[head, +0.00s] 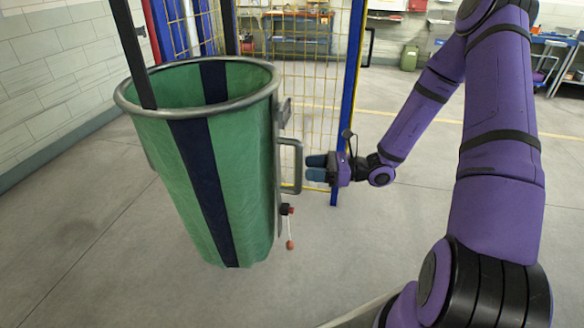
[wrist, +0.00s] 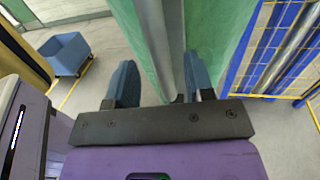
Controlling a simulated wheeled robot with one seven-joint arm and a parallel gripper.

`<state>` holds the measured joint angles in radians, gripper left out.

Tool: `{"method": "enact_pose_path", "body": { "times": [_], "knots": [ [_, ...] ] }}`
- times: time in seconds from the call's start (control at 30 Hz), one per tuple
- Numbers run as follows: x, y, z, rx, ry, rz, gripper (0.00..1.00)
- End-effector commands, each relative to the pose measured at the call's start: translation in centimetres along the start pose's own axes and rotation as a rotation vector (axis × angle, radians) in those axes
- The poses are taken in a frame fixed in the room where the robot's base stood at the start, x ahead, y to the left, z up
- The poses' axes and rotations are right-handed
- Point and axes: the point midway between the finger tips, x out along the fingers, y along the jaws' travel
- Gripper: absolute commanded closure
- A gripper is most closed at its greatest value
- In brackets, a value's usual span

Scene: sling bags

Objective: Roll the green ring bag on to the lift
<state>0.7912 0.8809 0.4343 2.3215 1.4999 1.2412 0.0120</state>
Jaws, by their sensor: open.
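The green ring bag (head: 250,185) hangs upright from a round grey metal ring in the head view, with dark navy stripes down its sides. A grey loop handle (head: 298,165) stands out on its right side. My gripper (head: 308,168) is open at the handle, its blue fingers pointing left towards the bag. In the wrist view, a grey upright bar (wrist: 160,45) shows between the two fingers, with the green cloth (wrist: 205,25) behind. I cannot tell whether the fingers touch the bar. I cannot clearly make out the lift.
A yellow mesh fence (head: 305,75) with blue posts stands behind the bag. A dark post (head: 132,50) rises at the bag's left rim. A small red-and-black fitting with a cord (head: 288,210) hangs below the handle. A blue cart (wrist: 68,52) shows in the wrist view. Floor in front is clear.

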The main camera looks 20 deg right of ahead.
Motion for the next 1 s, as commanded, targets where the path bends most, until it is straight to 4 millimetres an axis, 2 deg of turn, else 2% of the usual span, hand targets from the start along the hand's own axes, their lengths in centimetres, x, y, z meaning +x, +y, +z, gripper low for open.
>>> {"method": "enact_pose_path", "body": {
  "times": [0.1,0.3,0.5,0.77,0.9,0.97,1.0],
  "knots": [
    [2.2,0.1,0.0,0.000,0.000,0.004,0.52],
    [4.7,0.0,0.0,-0.001,0.000,0.002,0.52],
    [5.7,0.0,0.0,-0.001,0.001,0.001,0.52],
    [5.8,0.0,0.0,-0.001,0.001,0.001,0.52],
    [5.8,0.0,0.0,-0.001,0.001,0.001,0.84],
    [5.8,0.0,0.0,-0.001,0.001,0.001,0.97],
    [5.8,0.0,0.0,-0.001,0.001,0.001,1.00]
  ]
}}
